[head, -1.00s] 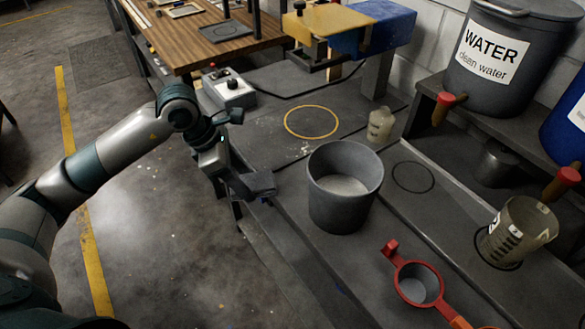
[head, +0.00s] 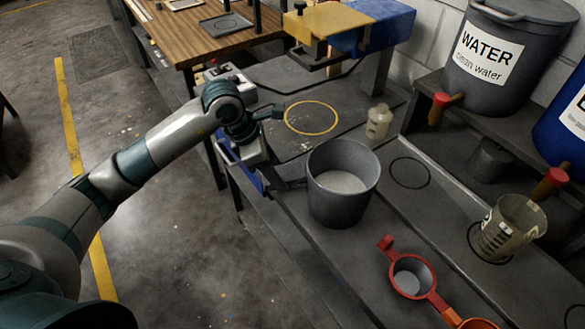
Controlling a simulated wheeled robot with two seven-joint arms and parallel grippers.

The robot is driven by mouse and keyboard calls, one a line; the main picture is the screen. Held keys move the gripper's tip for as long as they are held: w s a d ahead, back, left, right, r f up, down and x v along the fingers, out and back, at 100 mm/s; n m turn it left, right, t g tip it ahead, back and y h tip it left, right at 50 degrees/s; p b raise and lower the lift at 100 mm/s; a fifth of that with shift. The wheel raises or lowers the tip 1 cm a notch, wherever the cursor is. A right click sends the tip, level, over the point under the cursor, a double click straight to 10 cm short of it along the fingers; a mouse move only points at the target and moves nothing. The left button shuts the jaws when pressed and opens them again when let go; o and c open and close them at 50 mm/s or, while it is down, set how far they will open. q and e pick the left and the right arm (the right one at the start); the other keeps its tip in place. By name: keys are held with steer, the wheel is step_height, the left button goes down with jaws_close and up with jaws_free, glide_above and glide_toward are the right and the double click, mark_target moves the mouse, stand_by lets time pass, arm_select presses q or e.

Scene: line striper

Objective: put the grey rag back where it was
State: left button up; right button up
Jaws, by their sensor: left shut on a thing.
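My left gripper (head: 272,174) is over the near-left edge of the dark bench, just left of the grey bucket (head: 343,205). It is shut on a dark grey thing, which I take to be the grey rag (head: 289,181). Little of the rag shows, because the wrist and the bucket crowd the view there. I cannot tell whether the rag touches the bench or the bucket. A yellow ring marking (head: 311,118) on the bench behind the gripper is empty. My right gripper is not in view.
A grey control box (head: 232,82) stands behind the wrist. A black ring (head: 410,173) is empty. Something blue (head: 247,178) shows below the wrist.

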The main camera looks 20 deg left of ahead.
mark_target(294, 172)
arm_select(q)
steer(key=d, duration=0.1)
steer(key=w+d+p, duration=0.2)
steer(key=shift+d+r, duration=0.2)
steer(key=shift+d, duration=0.2)
steer(key=shift+a+f+p, duration=0.1)
steer(key=shift+f+p, duration=0.3)
steer(key=shift+a, duration=0.1)
steer(key=shift+f, duration=0.15)
steer(key=o, duration=1)
